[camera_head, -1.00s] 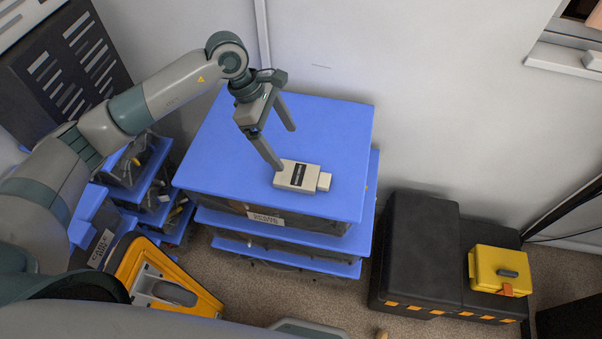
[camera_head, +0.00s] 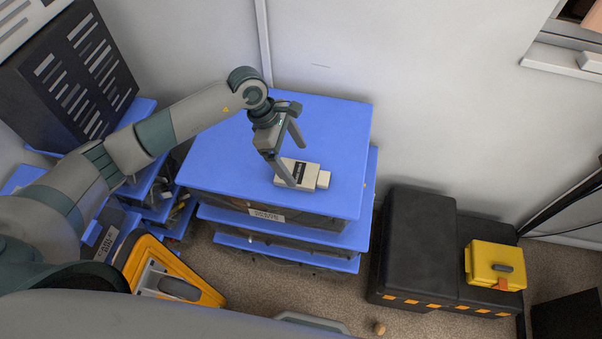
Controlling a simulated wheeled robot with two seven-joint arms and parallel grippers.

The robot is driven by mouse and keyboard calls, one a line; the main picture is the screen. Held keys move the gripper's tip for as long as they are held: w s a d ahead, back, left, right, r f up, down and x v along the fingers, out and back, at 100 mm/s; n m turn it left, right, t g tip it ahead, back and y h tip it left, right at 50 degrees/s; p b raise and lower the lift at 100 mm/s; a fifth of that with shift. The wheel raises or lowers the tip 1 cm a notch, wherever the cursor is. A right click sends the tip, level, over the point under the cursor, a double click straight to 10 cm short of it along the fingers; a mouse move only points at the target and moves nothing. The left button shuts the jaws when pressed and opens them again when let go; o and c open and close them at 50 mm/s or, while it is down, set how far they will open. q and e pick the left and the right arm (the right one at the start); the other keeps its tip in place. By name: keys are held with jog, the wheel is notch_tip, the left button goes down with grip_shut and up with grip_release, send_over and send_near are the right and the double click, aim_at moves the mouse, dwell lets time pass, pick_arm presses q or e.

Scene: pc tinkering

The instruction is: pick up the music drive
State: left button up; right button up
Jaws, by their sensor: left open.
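The music drive (camera_head: 308,178) is a small off-white block with a dark label and a narrower plug end pointing right. It lies flat on the blue lid (camera_head: 226,150) of a stacked storage bin. My left gripper (camera_head: 296,164) is open, with its fingers pointing down over the drive. The near finger overlaps the drive's left front part in the picture, and the far finger is at or behind its back edge. I cannot tell whether either finger touches it. My right gripper is not in view.
More blue-lidded bins (camera_head: 290,247) are stacked below. Black cases (camera_head: 418,240) stand to the right with a yellow box (camera_head: 494,265) on top. An orange case (camera_head: 165,275) is at the lower left. The wall is close behind. The lid around the drive is clear.

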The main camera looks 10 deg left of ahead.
aim_at(303, 173)
pick_arm(q)
jog(key=shift+s+d+f+p, duration=0.15)
jog(key=shift+d+f+p, duration=0.05)
jog(key=shift+f+p, duration=0.1)
jog(key=p+x, duration=0.1)
jog(key=x, duration=0.2)
jog(key=shift+r+p, duration=0.1)
jog(key=shift+p, duration=0.25)
jog(key=shift+d+f, duration=0.15)
jog(key=shift+f, duration=0.4)
jog(key=shift+f+b, duration=0.2)
jog(key=shift+b, duration=0.15)
jog(key=shift+c, duration=0.2)
jog(key=c, duration=1.3)
jog(key=shift+o, duration=0.3)
jog(key=shift+r, duration=0.1)
